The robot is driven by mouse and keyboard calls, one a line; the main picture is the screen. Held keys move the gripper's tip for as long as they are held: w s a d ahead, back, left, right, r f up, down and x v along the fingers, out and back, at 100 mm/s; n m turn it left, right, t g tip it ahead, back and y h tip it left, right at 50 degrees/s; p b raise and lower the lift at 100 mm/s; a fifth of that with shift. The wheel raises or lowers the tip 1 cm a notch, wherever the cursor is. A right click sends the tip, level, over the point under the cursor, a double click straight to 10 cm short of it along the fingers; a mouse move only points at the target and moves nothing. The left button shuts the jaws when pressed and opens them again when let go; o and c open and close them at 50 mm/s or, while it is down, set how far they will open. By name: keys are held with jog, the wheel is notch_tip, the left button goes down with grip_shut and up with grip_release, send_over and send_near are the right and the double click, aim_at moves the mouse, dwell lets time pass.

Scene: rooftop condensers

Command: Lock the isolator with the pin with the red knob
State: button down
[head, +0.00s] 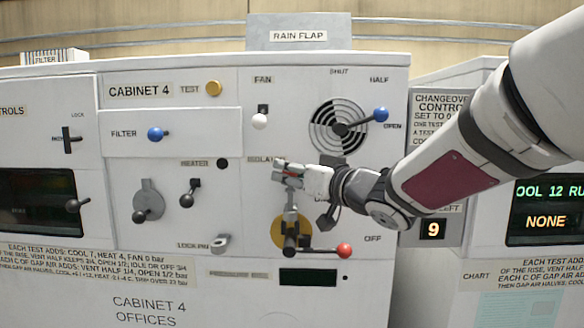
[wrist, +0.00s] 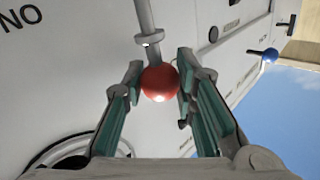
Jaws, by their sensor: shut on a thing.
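My gripper (head: 288,172) is in front of the panel of cabinet 4, just above the isolator (head: 291,236). In the wrist view my gripper (wrist: 160,78) is shut on the red knob of the pin (wrist: 159,83); the pin's grey stem with a collar runs away from the fingers. In the head view the fingers mostly hide the knob. The isolator has a round yellow plate and a lever with its own red ball (head: 344,250), pointing right near "OFF". I cannot tell whether the pin's tip touches the isolator.
A grey lock-pin holder (head: 220,243) is left of the isolator. The heater lever (head: 188,197), a lever on a grey plate (head: 147,200) and the vent's blue-knobbed lever (head: 380,114) stick out nearby. A dark display (head: 308,277) lies below.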

aim_at(294, 190)
jog(key=shift+f+b, duration=0.85)
jog(key=shift+f, duration=1)
dwell(1.4)
jog(key=c, duration=1.2)
grip_release()
jog(key=shift+r, duration=0.1)
